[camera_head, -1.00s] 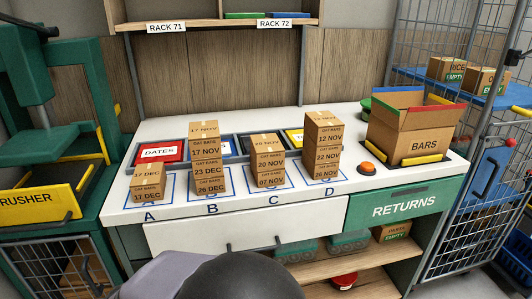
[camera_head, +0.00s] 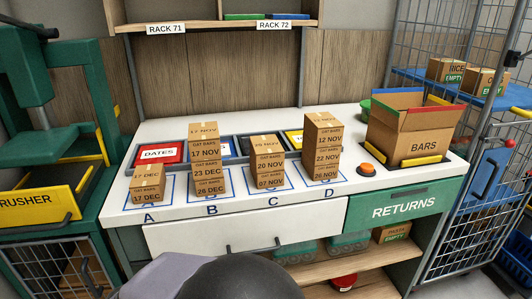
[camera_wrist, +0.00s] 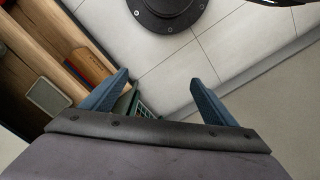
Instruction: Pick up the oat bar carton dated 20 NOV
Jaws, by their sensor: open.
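The oat bar carton reading 20 NOV (camera_head: 268,164) is the upper one of two brown cartons stacked at position C in the head view. It sits on a carton reading 07 NOV (camera_head: 270,182). Its front label faces me and its top looks clear. My gripper (camera_wrist: 160,77) is in the wrist view, with its two blue fingers spread and nothing between them. It points toward the floor and shelves, and the carton does not show in that view. The fingers do not show in the head view.
Carton stacks stand at A (camera_head: 147,185), B (camera_head: 207,172) and D (camera_head: 323,157) on either side. Trays (camera_head: 158,154) lie close behind the stacks. An open BARS box (camera_head: 410,138) and an orange button (camera_head: 367,169) are at right. The front strip of the white worktop is clear.

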